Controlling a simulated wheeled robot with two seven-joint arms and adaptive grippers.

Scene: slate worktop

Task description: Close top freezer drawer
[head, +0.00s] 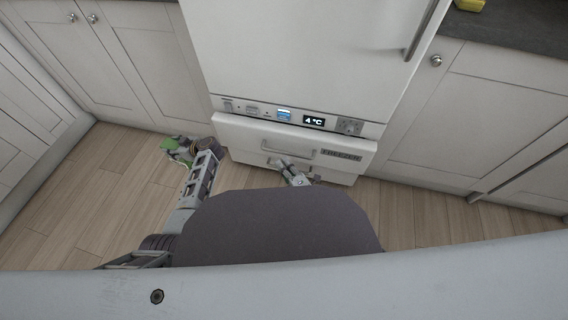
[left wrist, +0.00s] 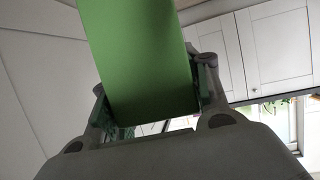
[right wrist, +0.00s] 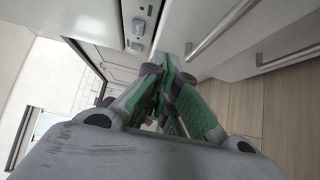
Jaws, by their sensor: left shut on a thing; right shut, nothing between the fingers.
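The top freezer drawer (head: 240,138) is the white front labelled FREEZER, under the fridge's control panel (head: 265,113). It appears to stick out a little past the drawer front below it. Its bar handle (head: 290,150) runs across the front. My right gripper (head: 290,170) is shut and empty, low in front of the drawer fronts. In the right wrist view its fingers (right wrist: 168,75) are together near the handles; contact cannot be told. My left gripper (head: 180,150) is shut on a flat-sided green object (left wrist: 145,60), off to the left of the fridge.
The white fridge door (head: 300,50) above is shut, with a vertical handle (head: 425,30). White cabinets (head: 490,110) flank the fridge. A yellow object (head: 470,5) lies on the dark worktop (head: 520,30). The wooden floor (head: 120,180) is clear at the left.

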